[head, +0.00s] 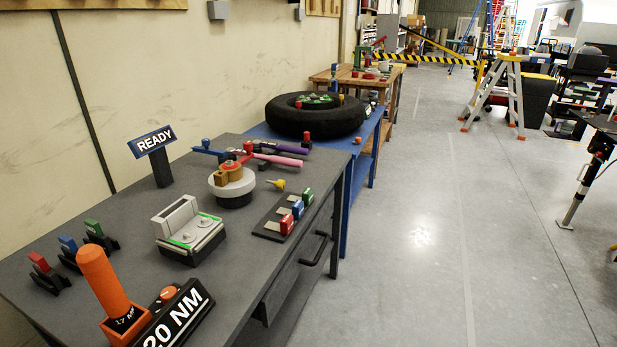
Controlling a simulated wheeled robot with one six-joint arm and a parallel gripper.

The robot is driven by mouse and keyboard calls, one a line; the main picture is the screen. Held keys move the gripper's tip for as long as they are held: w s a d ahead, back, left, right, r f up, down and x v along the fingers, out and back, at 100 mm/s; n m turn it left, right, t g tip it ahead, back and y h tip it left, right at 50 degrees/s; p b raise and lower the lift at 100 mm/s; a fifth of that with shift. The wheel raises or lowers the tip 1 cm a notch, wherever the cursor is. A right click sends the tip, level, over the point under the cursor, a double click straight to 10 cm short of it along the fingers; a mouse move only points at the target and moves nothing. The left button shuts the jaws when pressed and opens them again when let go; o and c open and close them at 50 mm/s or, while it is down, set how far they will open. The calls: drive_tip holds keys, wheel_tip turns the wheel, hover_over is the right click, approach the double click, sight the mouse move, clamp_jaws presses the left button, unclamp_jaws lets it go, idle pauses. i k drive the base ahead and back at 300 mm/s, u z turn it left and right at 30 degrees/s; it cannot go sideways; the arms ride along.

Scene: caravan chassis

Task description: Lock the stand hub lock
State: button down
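A round stand (235,201) with a white disc on a dark base stands in the middle of the grey workbench (150,262). On its top sit an orange-brown hub (231,168) and a small tan block (222,180) at its front left. Red and blue parts (226,154) show just behind and above the hub. No part is clearly recognisable as the hub lock, and I cannot tell whether it is locked. My gripper is not in this view.
Near the stand are a READY sign (152,142), a grey device (188,232), a yellow funnel-like piece (276,184) and red, blue and green blocks (287,215). An orange-handled tool (104,284) stands in front. A tyre (300,115) lies beyond.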

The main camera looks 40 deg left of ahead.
sight(280, 184)
drive_tip(key=u, duration=0.25)
drive_tip(key=i, duration=0.6)
drive_tip(key=u, duration=1.05)
drive_tip(key=i, duration=0.5)
drive_tip(key=u, duration=0.55)
